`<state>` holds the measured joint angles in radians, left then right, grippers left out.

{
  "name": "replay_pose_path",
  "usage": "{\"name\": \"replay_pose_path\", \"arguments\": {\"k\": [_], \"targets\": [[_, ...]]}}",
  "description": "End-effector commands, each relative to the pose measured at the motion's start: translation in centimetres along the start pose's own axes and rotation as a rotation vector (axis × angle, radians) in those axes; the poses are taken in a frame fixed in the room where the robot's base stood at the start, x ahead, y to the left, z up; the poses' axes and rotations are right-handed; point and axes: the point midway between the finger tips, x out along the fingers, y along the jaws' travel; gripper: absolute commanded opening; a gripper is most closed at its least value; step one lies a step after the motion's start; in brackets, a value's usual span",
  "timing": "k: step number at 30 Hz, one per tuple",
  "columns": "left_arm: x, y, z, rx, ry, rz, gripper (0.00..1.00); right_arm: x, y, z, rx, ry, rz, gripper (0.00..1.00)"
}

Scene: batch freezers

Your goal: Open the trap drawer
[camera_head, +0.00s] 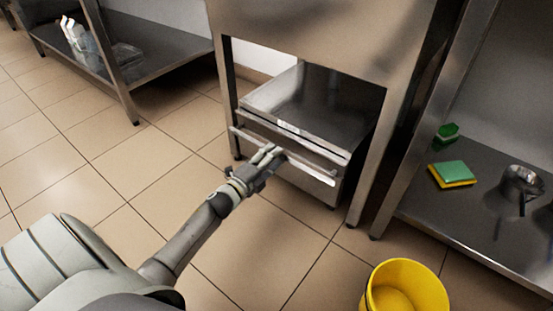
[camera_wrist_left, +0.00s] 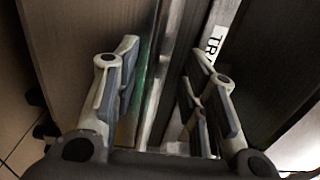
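The trap drawer (camera_head: 340,120) is a steel box low between the legs of a steel unit, with a label on its front rim. A long bright handle bar (camera_head: 310,170) runs across its front. My left gripper (camera_head: 273,152) is at the middle of this bar in the head view. In the left wrist view its fingers (camera_wrist_left: 164,75) are apart, with a bright metal edge (camera_wrist_left: 160,60) running between them. Neither finger clearly presses on it. Part of the label (camera_wrist_left: 214,42) reading "TR" shows beside the right finger. My right gripper is out of view.
A yellow bucket (camera_head: 404,288) stands on the tiled floor at the lower right. A steel shelf (camera_head: 470,225) at right holds sponges (camera_head: 452,174) and a metal vessel (camera_head: 522,182). Another low shelf (camera_head: 150,65) is at upper left. The floor before the drawer is clear.

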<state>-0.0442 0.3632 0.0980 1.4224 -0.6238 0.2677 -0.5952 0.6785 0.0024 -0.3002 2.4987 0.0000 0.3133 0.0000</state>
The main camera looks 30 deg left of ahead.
Motion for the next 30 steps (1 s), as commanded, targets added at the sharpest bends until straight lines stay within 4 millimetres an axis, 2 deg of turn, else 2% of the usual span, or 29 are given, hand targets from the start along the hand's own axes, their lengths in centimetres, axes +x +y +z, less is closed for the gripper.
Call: {"name": "replay_pose_path", "arguments": {"k": [3,6,16,25,30], "targets": [[1.5,0.2,0.0,0.000,0.001,-0.001,0.39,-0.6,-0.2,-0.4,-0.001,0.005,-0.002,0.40],[2.2,0.1,0.0,0.000,0.000,0.000,0.39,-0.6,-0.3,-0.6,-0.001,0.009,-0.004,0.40],[2.5,0.0,0.0,-0.001,0.000,0.001,0.39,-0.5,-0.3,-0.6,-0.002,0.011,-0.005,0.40],[2.5,0.0,0.0,-0.001,0.000,0.001,0.02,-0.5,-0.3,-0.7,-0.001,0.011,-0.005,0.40],[2.5,0.1,0.0,-0.001,0.000,0.001,0.00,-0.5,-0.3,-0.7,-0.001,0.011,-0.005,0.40]]}}
